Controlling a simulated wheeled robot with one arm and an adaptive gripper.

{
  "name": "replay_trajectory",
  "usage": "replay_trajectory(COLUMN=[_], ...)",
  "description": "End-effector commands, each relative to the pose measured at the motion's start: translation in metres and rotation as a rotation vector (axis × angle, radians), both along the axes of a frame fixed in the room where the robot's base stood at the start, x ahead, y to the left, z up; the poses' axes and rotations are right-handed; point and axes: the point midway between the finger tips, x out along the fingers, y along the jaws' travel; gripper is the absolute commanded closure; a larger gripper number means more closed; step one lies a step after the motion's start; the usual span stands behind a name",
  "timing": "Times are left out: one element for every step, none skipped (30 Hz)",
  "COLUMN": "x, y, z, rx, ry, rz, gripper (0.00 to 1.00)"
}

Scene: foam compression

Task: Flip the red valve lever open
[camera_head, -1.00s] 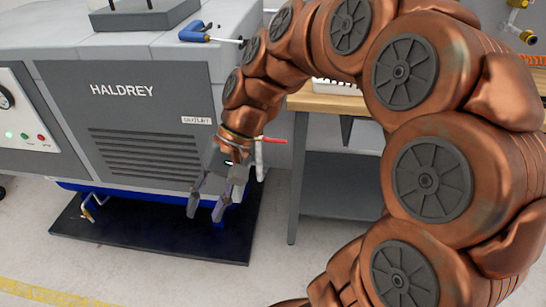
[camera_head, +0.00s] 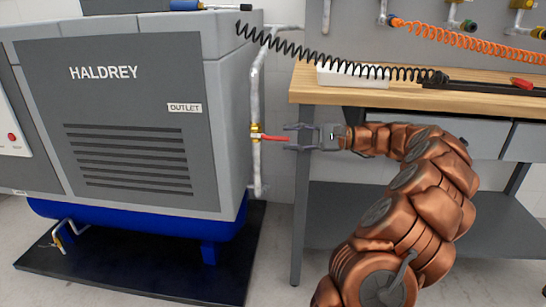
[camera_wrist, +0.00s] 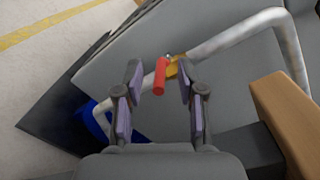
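The red valve lever (camera_head: 276,138) sticks out sideways to the right from a brass valve (camera_head: 256,133) on the vertical grey outlet pipe (camera_head: 256,165), beside the grey compressor (camera_head: 125,120). My gripper (camera_head: 288,137) comes from the right, level with the lever, its fingers pointing left toward it. In the wrist view the red lever (camera_wrist: 159,78) lies between the two open fingers (camera_wrist: 158,92), near their tips, with gaps on both sides. The brass valve (camera_wrist: 177,68) is just beyond it. I see no finger touching the lever.
A wooden-topped workbench (camera_head: 310,96) stands right of the pipe, above and behind my arm. A black coiled hose (camera_head: 340,66) runs from the compressor top across to the bench. The compressor stands on a black base mat (camera_head: 130,285). Floor is clear between compressor and bench.

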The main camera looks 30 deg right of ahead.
Motion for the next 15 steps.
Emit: replay_trajectory(x=[-0.002,-0.002,-0.003,-0.003,-0.003,-0.002,-0.001,0.000,0.003,0.005,0.007,0.011,0.014,0.017,0.021], y=[-0.012,-0.017,-0.022,-0.025,-0.026,-0.027,-0.026,-0.024,-0.022,-0.019,-0.016,-0.012,-0.008,-0.004,0.001], z=[-0.011,-0.013,-0.015,-0.015,-0.016,-0.016,-0.016,-0.016,-0.016,-0.016,-0.016,-0.016,-0.016,-0.016,-0.016], rx=[0.011,0.017,0.023,0.026,0.028,0.030,0.031,0.031,0.030,0.030,0.029,0.030,0.030,0.030,0.030], ry=[-0.003,-0.005,-0.009,-0.011,-0.011,-0.013,-0.014,-0.014,-0.014,-0.014,-0.014,-0.015,-0.014,-0.014,-0.014], rz=[-0.022,-0.030,-0.039,-0.043,-0.047,-0.050,-0.051,-0.051,-0.051,-0.051,-0.052,-0.053,-0.052,-0.050,-0.049], gripper=[0.61,0.61,0.61,0.61,0.61,0.61,0.61,0.61,0.61,0.61,0.61,0.61,0.61,0.61,0.61])
